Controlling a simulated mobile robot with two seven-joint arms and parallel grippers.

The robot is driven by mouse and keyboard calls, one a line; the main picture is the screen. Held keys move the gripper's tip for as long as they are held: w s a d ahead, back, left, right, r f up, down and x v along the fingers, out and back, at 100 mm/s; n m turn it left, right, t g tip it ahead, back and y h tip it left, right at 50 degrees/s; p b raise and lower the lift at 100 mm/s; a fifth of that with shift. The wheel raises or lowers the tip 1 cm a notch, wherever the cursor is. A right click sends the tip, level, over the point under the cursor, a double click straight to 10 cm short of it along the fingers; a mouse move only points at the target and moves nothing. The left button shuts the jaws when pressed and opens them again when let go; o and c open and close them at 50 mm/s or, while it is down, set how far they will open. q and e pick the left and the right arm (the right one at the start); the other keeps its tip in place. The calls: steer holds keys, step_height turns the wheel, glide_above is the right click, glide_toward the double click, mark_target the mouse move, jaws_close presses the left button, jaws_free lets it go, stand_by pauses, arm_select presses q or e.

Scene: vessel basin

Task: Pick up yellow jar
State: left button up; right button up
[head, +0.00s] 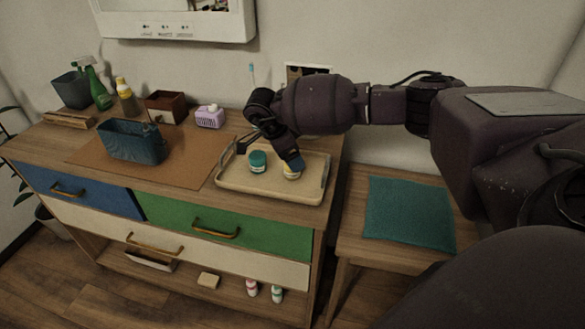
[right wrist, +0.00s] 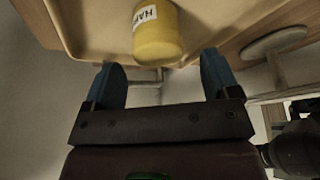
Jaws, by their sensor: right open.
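The yellow jar (head: 291,174) stands on the wooden tray (head: 228,179) toward its right side. It also shows in the right wrist view (right wrist: 158,38), with a white label with dark letters. My right gripper (head: 294,162) is just above the jar in the head view and partly covers it. In the right wrist view my right gripper (right wrist: 160,66) is open, with its blue fingertips apart and the jar just beyond them, between them sideways. Nothing is between the fingers. My left gripper is in neither view.
A teal jar (head: 258,161) stands left of the yellow jar on the same tray. A dark blue basket (head: 132,142) sits on a brown mat. Bottles, a brown box (head: 165,106) and a lilac holder (head: 209,117) line the back.

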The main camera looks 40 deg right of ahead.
steer(key=x, duration=0.4)
steer(key=shift+a+f, duration=0.2)
steer(key=shift+f, duration=0.15)
steer(key=shift+w, duration=0.1)
steer(key=c, duration=1)
steer(key=shift+c, duration=0.2)
